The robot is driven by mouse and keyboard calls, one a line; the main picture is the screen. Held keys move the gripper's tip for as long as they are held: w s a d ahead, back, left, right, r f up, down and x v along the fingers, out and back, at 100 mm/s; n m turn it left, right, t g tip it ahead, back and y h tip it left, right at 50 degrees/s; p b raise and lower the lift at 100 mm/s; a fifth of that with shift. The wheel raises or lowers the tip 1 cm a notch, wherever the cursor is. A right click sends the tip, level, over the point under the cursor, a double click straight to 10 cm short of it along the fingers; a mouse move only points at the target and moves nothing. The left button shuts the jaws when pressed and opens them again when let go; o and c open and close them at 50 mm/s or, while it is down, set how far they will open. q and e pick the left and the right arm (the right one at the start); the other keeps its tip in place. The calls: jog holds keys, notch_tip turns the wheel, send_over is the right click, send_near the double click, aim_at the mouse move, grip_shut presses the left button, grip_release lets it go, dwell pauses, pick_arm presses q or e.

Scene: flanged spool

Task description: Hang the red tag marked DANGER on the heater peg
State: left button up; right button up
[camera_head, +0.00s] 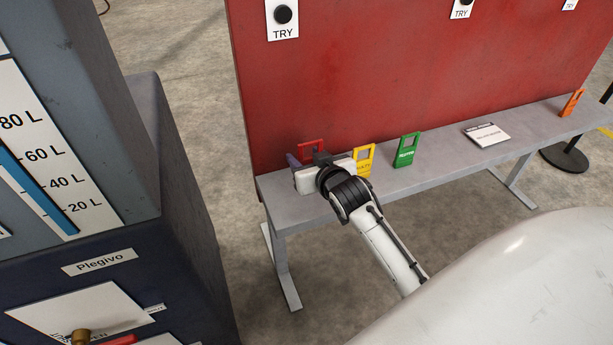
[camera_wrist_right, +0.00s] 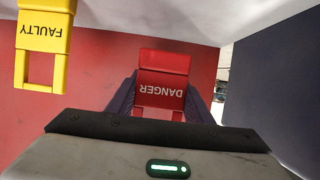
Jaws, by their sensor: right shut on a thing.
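The red tag marked DANGER (camera_wrist_right: 163,86) is between the two fingers of my right gripper (camera_wrist_right: 164,100) in the right wrist view, its lettering upside down there. In the head view the red tag (camera_head: 312,146) shows just behind the right gripper (camera_head: 305,160), at the left end of the grey bench. The right gripper is shut on the tag; its hand hides the lower part of the tag in the head view. Whether the tag touches the bench is hidden. The heater peg cannot be made out. My left gripper is not in view.
A yellow FAULTY tag (camera_head: 364,158) stands close to the right of the hand. A red panel (camera_head: 400,70) rises behind; a dark cabinet (camera_head: 150,270) stands left.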

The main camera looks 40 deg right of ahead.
jog(key=shift+f, duration=2.35)
jog(key=o, duration=1)
jog(key=shift+f, duration=0.1)
jog(key=shift+b, duration=0.3)
